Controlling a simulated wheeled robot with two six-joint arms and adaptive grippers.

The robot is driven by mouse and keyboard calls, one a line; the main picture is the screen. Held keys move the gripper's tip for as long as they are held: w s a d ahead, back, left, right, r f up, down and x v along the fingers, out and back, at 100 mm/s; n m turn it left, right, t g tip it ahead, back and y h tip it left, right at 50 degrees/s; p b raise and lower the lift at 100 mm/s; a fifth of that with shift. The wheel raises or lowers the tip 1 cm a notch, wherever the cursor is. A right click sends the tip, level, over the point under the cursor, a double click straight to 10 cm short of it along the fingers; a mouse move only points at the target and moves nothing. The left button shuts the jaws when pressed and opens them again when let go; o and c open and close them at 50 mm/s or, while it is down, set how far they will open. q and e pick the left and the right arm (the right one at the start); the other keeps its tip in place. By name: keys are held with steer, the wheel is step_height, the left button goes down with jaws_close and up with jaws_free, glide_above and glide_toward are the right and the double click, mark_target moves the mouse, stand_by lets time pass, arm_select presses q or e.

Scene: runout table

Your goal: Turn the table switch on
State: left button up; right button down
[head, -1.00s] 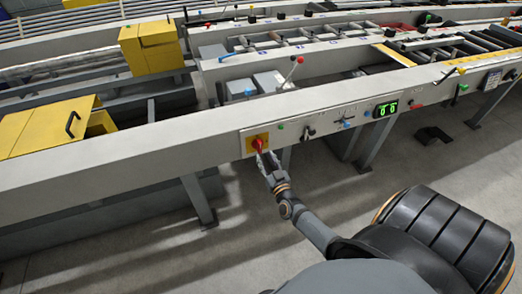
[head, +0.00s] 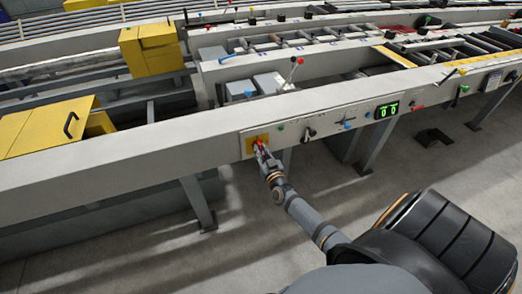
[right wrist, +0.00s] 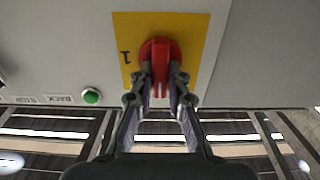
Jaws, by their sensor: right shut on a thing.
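The table switch is a red rotary knob (right wrist: 160,62) on a yellow plate (right wrist: 205,35) in the right wrist view. A "1" is printed on the plate, to the left of the knob. In the head view the red knob (head: 257,143) and its yellow plate (head: 250,148) sit on the front panel of the runout table. My right gripper (right wrist: 160,80) has its two fingers on either side of the knob's red handle and is shut on it. It also shows in the head view (head: 262,152), where it partly covers the knob. My left gripper is not in view.
The panel carries a black lever (head: 309,132), a blue knob (head: 347,125) and a lit green display (head: 387,110). Yellow boxes (head: 150,50) stand at the left.

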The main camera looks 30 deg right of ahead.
steer(key=shift+m, duration=0.4)
steer(key=m, duration=0.3)
steer(key=shift+d, duration=0.1)
steer(key=m+b, duration=0.1)
steer(key=m, duration=0.3)
steer(key=m+b, duration=0.1)
steer(key=m, duration=0.4)
steer(key=f+m+b, duration=0.1)
steer(key=m, duration=0.4)
steer(key=shift+s+d, duration=0.15)
steer(key=shift+d, duration=0.15)
steer(key=shift+m+b, duration=0.3)
steer(key=c, duration=1.3)
jaws_free()
